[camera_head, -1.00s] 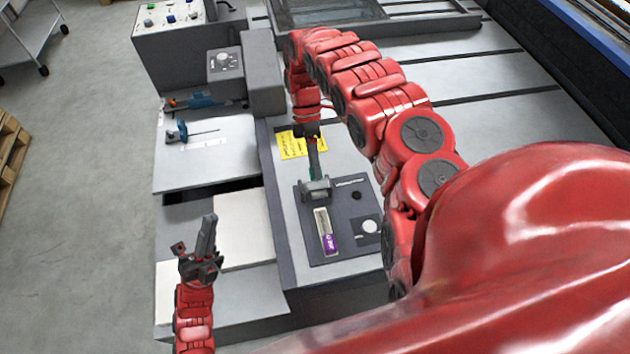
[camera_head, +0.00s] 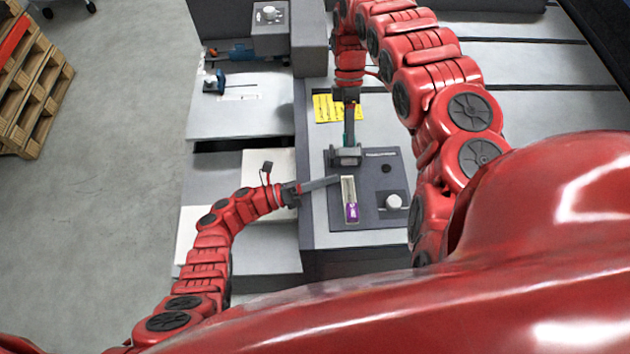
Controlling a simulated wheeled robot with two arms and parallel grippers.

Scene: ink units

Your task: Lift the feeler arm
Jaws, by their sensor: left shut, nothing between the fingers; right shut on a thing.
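The feeler arm (camera_head: 345,158) looks like a grey piece with a bit of green, at the back of a dark panel (camera_head: 375,178). My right gripper (camera_head: 350,137) reaches down to it from behind and is shut on it. The fingers partly cover it, so how far it is raised cannot be told. My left gripper (camera_head: 325,183) is shut and empty. Its fingers point right, with their tips close to the left side of a pale slot holding a purple-ended piece (camera_head: 351,210). I cannot tell whether the tips touch it.
A white knob (camera_head: 393,201) and a small black knob (camera_head: 386,168) sit on the panel's right. A yellow label (camera_head: 338,107) lies behind the panel. Blue tools (camera_head: 214,82) lie on the left shelf (camera_head: 235,118). A wooden pallet (camera_head: 35,85) stands on the floor.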

